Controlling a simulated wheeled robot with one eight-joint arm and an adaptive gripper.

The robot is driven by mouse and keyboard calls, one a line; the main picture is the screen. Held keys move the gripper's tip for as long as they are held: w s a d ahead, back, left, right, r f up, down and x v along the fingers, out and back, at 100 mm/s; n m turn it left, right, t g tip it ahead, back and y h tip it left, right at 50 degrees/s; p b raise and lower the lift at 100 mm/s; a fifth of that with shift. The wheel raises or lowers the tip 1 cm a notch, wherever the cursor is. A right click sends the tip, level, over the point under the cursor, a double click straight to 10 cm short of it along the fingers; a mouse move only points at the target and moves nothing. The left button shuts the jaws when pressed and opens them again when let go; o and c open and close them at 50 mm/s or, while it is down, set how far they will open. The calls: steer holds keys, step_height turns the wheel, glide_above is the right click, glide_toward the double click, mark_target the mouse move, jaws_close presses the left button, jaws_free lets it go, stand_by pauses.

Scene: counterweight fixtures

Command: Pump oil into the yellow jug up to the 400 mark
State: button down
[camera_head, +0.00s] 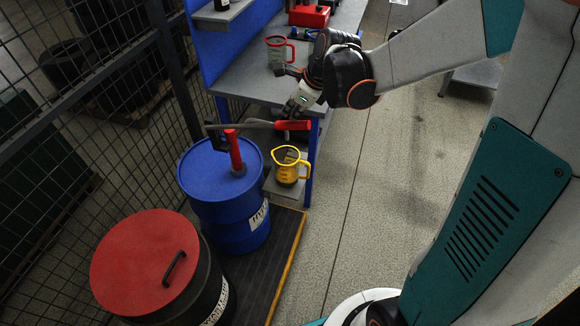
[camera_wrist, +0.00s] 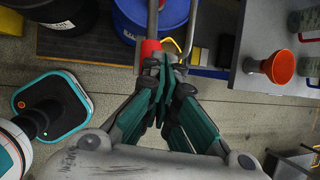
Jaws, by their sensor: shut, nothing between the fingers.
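The yellow jug (camera_head: 287,174) stands upright on a small grey stand beside the blue drum (camera_head: 228,218). A red hand pump (camera_head: 235,152) rises from the drum's lid. Its grey lever reaches right, roughly level, and ends in a red handle (camera_head: 293,125) above the jug. My gripper (camera_head: 297,106) is just above and behind that handle. In the wrist view my gripper (camera_wrist: 165,62) has its green fingers together and empty, with the red handle (camera_wrist: 150,47) right at the tips; I cannot tell if they touch. Only a yellow edge of the jug (camera_wrist: 172,43) shows there. The oil level and the marks cannot be read.
A grey workbench (camera_head: 243,82) behind carries a clear jug with a red handle (camera_head: 277,50) and a red box (camera_head: 309,16). An orange funnel (camera_wrist: 278,67) shows in the wrist view. A red-lidded drum (camera_head: 145,262) and wire fence flank the left. Floor at right is open.

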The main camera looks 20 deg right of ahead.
steer(key=shift+f, duration=0.1)
step_height(320, 180, down, 12)
steer(key=f+b, duration=0.1)
steer(key=b, duration=0.9)
step_height(320, 180, up, 13)
steer(key=p, duration=0.9)
steer(key=shift+r, duration=0.1)
